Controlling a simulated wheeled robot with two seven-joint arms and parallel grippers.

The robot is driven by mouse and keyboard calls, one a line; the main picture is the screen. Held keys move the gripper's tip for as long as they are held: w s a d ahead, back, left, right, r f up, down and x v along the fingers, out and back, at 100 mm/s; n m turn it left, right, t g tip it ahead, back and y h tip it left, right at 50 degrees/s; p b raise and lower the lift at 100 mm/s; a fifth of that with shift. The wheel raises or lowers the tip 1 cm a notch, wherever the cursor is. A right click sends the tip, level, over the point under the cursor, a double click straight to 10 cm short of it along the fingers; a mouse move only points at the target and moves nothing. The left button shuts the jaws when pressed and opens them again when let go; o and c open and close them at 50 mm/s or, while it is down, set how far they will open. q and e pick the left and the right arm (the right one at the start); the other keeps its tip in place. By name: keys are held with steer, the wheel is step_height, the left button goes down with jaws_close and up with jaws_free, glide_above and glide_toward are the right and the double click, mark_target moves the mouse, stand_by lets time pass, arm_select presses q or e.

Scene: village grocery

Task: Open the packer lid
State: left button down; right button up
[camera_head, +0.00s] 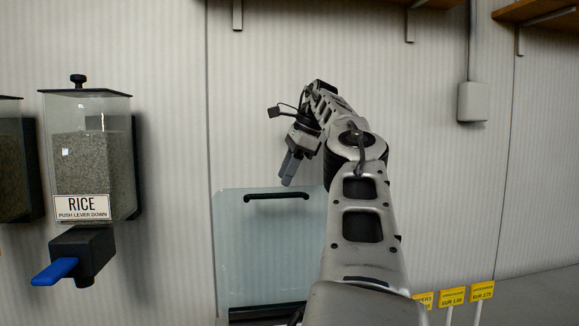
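The packer lid (268,245) is a clear, bluish panel with a black bar handle (277,196) along its top edge. It stands raised, close to upright, in front of the wall, above a dark base (268,312) at the bottom of the view. My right gripper (287,180) points down just above the handle in the picture, with its grey fingers close together. I see no object in it. Whether it touches the handle, or has a small gap between its fingers, I cannot tell. My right arm hides the lid's right edge. My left gripper is out of view.
A rice dispenser (92,160) with a blue lever (55,271) hangs on the wall at left, beside another dispenser (12,160). Yellow price signs (453,297) stand at lower right on a grey surface. A grey box (472,102) and shelves (540,12) are on the wall above.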

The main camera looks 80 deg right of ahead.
steer(key=shift+v, duration=0.9)
steer(key=shift+a+r, duration=0.1)
